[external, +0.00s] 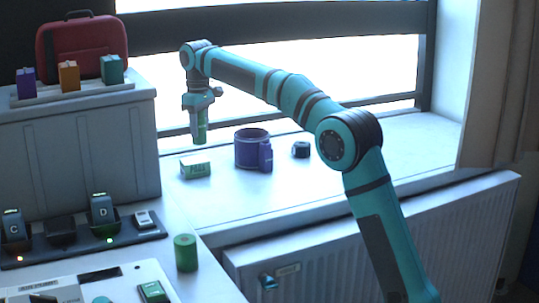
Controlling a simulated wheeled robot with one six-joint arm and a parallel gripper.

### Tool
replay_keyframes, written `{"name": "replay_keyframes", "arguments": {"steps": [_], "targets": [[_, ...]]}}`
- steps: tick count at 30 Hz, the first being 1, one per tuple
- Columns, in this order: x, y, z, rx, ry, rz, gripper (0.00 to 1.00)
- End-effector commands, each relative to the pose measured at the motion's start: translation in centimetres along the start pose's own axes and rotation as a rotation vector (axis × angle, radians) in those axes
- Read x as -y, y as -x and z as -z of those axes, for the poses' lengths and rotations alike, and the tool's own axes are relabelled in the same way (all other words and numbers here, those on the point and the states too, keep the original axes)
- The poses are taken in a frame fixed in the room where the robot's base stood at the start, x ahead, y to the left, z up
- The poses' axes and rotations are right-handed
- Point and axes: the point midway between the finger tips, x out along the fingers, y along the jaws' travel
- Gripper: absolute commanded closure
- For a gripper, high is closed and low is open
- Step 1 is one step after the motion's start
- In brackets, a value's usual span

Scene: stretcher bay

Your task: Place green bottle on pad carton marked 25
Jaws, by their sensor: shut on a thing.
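My gripper (199,109) points down above the window ledge, shut on a green bottle (200,131) that hangs upright below it. The jaws hide the bottle's upper part. A small white and green carton (195,168) sits on the ledge below the bottle, with a visible gap between them. Its printing is too small to read surely, so I cannot tell whether it is marked 25.
A blue-purple cuff-like roll (252,149) and a small dark block (301,150) stand on the ledge to the right. A green cylinder (186,253) stands on the lower counter. A grey cabinet (85,150) rises at the left, with a charger strip (75,252) before it.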

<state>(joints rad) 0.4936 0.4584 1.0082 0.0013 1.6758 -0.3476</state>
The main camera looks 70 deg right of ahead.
Motion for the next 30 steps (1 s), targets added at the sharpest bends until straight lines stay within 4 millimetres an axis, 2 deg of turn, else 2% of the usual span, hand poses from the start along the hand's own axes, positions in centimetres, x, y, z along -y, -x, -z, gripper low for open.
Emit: {"name": "replay_keyframes", "arguments": {"steps": [3,9,19,23,30], "targets": [[-1.5,0.6,2.0,-0.001,-0.004,0.0,0.88],[-3.6,1.4,4.4,-0.002,-0.008,-0.001,0.88],[-5.1,1.8,6.0,-0.001,-0.012,-0.001,0.88],[-5.2,0.7,6.0,0.002,-0.012,0.0,0.88],[-5.2,-3.1,6.0,0.002,-0.012,0.0,0.88]]}}
